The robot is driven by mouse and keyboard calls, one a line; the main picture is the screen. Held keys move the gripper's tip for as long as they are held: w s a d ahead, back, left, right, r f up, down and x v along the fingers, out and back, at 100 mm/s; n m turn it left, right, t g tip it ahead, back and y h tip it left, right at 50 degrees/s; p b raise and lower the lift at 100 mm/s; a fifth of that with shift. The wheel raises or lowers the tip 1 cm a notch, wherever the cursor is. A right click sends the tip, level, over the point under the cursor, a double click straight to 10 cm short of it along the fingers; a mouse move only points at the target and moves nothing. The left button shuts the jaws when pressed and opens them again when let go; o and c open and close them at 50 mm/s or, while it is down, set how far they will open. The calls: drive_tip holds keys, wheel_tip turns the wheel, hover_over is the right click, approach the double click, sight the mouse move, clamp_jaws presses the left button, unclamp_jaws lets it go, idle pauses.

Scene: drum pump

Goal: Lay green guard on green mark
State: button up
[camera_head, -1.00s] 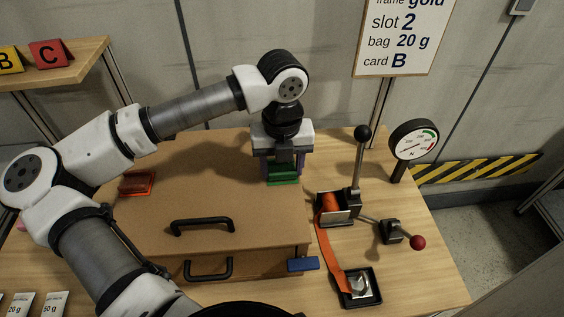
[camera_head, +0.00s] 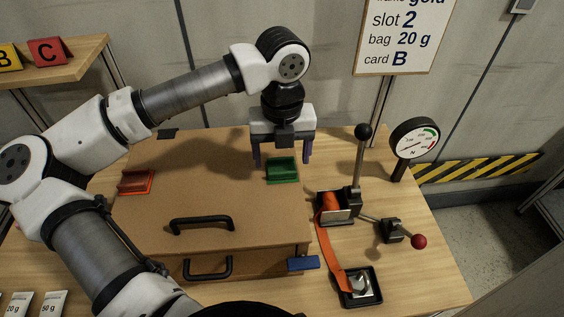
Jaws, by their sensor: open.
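The green guard (camera_head: 282,170) is a small green angled piece. It lies on the right part of the brown box top, towards the back. A green mark cannot be told apart from it; any mark there is hidden under or by the guard. My gripper (camera_head: 282,163) is open, pointing down, with one finger to each side. It is above and behind the guard and appears apart from it, holding nothing.
An orange-red piece (camera_head: 136,181) lies at the left of the box top (camera_head: 190,200), which has a black handle (camera_head: 202,225). To the right stand a black-knobbed lever (camera_head: 360,160), an orange strap (camera_head: 328,248), a red-knobbed handle (camera_head: 417,241) and a gauge (camera_head: 414,138).

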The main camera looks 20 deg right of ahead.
wheel_tip(320, 180, up, 9)
drive_tip(key=b, duration=0.1)
idle(0.7)
